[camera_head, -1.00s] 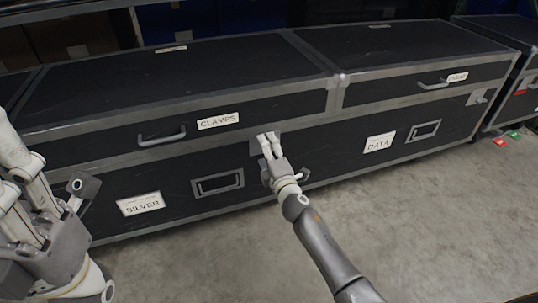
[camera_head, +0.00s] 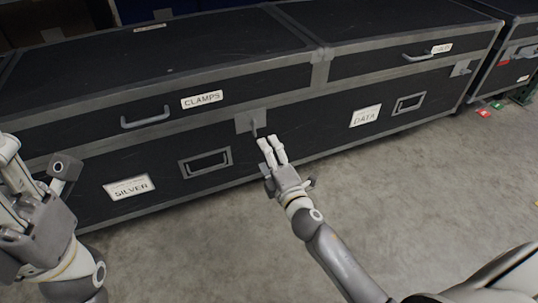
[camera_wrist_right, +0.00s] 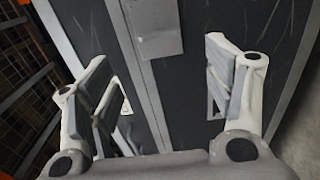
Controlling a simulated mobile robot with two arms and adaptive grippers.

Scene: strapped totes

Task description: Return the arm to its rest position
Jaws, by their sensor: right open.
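A long black case with grey metal edging (camera_head: 235,92) fills the middle of the head view. Its front has a grey latch plate (camera_head: 246,121) with a small lever hanging from it; a grey plate also shows in the right wrist view (camera_wrist_right: 158,28). My right gripper (camera_head: 269,141) is in front of the case, just below and right of the latch plate. In the right wrist view my right gripper (camera_wrist_right: 158,62) has its fingers wide apart with nothing between them. My left gripper (camera_head: 22,165) is at the left edge, partly cut off, and its opening is unclear.
The case has CLAMPS (camera_head: 202,99), SILVER (camera_head: 129,187) and DATA (camera_head: 365,116) labels, with a raised handle (camera_head: 146,119) and a recessed handle (camera_head: 205,163). Another black case (camera_head: 512,62) stands at the right. The grey floor (camera_head: 420,190) in front is clear.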

